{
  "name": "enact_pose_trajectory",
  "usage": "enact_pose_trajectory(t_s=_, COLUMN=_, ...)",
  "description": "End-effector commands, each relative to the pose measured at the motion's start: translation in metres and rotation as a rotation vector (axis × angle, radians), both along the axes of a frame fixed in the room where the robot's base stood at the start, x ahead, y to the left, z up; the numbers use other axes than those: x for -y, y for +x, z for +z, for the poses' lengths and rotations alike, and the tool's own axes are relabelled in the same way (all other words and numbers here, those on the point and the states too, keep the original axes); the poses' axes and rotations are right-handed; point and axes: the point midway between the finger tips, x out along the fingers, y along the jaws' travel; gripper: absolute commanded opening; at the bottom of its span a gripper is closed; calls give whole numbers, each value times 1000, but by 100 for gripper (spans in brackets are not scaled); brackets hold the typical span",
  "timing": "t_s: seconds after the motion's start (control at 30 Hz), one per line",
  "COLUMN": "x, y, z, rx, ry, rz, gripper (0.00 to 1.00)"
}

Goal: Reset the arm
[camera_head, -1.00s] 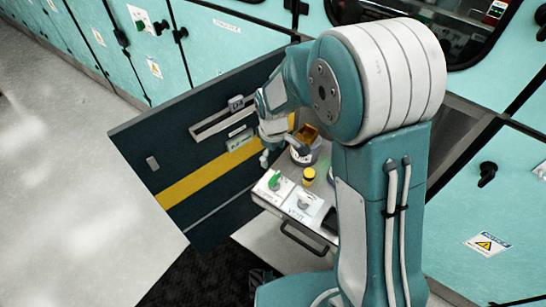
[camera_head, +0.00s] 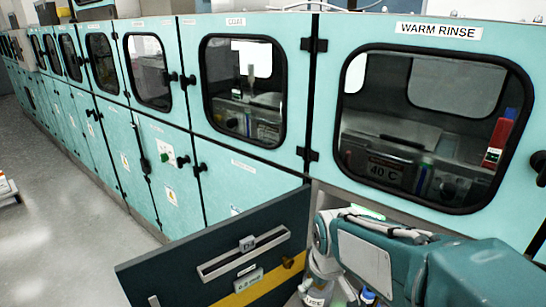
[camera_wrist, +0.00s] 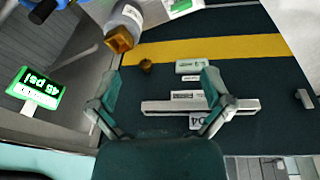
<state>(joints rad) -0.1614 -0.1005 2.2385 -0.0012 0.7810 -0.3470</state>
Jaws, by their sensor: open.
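My gripper (camera_wrist: 158,76) is open in the wrist view. Its two teal fingers are spread wide, with nothing between them but the dark drawer front (camera_wrist: 270,100) beyond. My arm (camera_head: 375,265) shows folded low at the bottom right of the head view, where my fingers cannot be made out. The dark drawer front (camera_head: 160,275) has a yellow stripe and a pale handle bar (camera_head: 243,257). The bar also shows between and behind my fingers in the wrist view (camera_wrist: 165,107).
A clear bottle with an amber cap (camera_wrist: 119,40) is at the top left of the wrist view. A green-lit display (camera_wrist: 38,88) reading 45 psi is at left. Teal cabinets with windows (camera_head: 430,130) run behind my arm. Grey floor (camera_head: 60,220) at left is open.

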Motion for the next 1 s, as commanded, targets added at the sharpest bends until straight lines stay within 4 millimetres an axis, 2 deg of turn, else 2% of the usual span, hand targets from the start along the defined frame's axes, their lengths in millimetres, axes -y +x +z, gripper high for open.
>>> enact_pose_trajectory(t_s=0.1, x=15, y=-24, z=27, rx=56, ry=25, rz=-97, gripper=100)
enact_pose_trajectory(t_s=0.3, x=37, y=-67, z=57, rx=140, ry=69, rz=-258, gripper=100)
enact_pose_trajectory(t_s=0.5, x=52, y=-109, z=74, rx=219, ry=116, rz=-406, gripper=100)
enact_pose_trajectory(t_s=0.6, x=56, y=-123, z=77, rx=242, ry=133, rz=-456, gripper=100)
enact_pose_trajectory(t_s=0.73, x=59, y=-131, z=79, rx=257, ry=144, rz=-487, gripper=100)
enact_pose_trajectory(t_s=1.0, x=59, y=-131, z=78, rx=257, ry=145, rz=-488, gripper=100)
